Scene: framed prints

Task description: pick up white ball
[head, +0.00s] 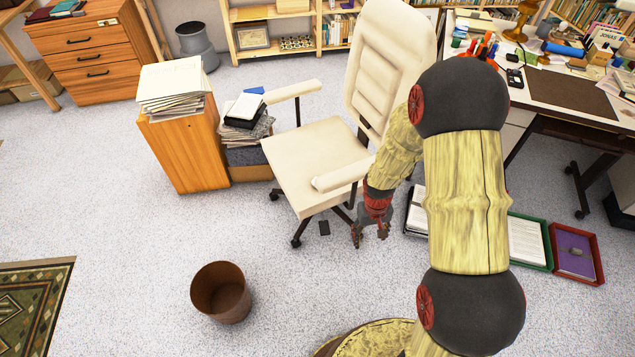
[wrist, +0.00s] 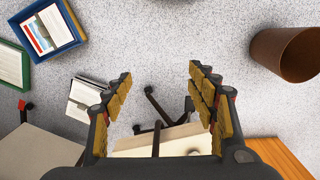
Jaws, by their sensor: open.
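I cannot make out a white ball in either view. A small pale patch shows at the bottom of the wrist view on the cream chair (wrist: 165,140), but I cannot tell what it is. My gripper (head: 369,234) hangs beside the front right of the chair (head: 310,160), pointing down, in the head view. In the wrist view my gripper (wrist: 162,75) has its two ridged yellow-and-dark fingers wide apart. Only speckled floor and chair parts show between them, and nothing is held. My arm hides part of the chair and desk in the head view.
A brown bin (head: 221,291) stands on open floor at the lower middle. A wooden cabinet (head: 185,145) bears papers. A desk (head: 570,92) stands at the right. Green (head: 530,242) and red (head: 577,252) trays lie on the floor.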

